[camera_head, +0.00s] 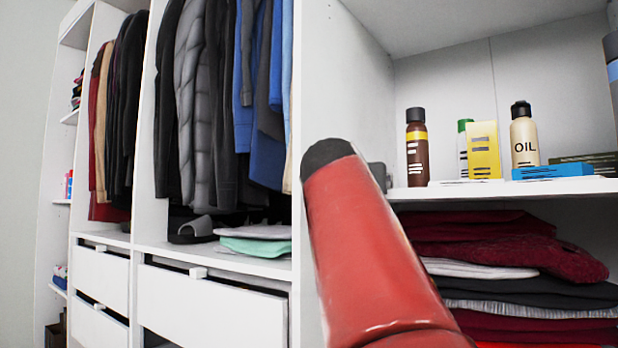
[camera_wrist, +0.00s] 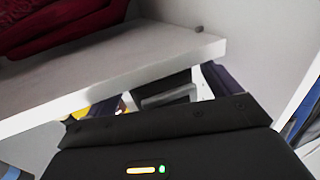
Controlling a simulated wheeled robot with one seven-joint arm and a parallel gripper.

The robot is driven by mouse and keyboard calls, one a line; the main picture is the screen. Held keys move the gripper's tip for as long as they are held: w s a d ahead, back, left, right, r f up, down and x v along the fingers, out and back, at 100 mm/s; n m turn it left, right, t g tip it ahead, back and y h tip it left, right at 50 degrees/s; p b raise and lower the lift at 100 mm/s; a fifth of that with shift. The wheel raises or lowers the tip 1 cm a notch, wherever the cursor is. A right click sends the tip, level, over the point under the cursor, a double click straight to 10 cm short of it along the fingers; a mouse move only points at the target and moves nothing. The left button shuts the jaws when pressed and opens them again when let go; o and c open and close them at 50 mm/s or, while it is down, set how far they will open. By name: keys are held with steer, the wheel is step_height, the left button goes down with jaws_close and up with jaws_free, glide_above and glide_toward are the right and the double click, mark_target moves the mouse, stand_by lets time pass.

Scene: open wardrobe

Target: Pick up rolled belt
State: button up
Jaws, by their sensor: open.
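I cannot make out the rolled belt in either view. My gripper (camera_wrist: 165,122) shows as a black body with a small lit indicator across the bottom of the wrist view. It is open, and I see nothing held in it. It is close to the edge of a white shelf board (camera_wrist: 120,72). Beyond it are a grey and dark object (camera_wrist: 166,92) and a bit of yellow, too cut off to name. In the head view my red arm hides part of the right-hand compartment, and a small grey shape (camera_head: 377,176) shows just behind it, unclear what it is.
Folded clothes (camera_head: 520,262) are stacked below. Hanging clothes (camera_head: 205,100) and drawers (camera_head: 210,308) are left.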

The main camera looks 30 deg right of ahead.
steer(key=shift+w+d, duration=0.15)
steer(key=shift+d, duration=0.1)
steer(key=c, duration=1.1)
steer(key=shift+c, duration=0.2)
steer(key=shift+r, duration=0.15)
step_height(320, 180, up, 8)
steer(key=p, duration=0.3)
steer(key=shift+p, duration=0.3)
steer(key=shift+w+r, duration=0.1)
steer(key=shift+r, duration=0.8)
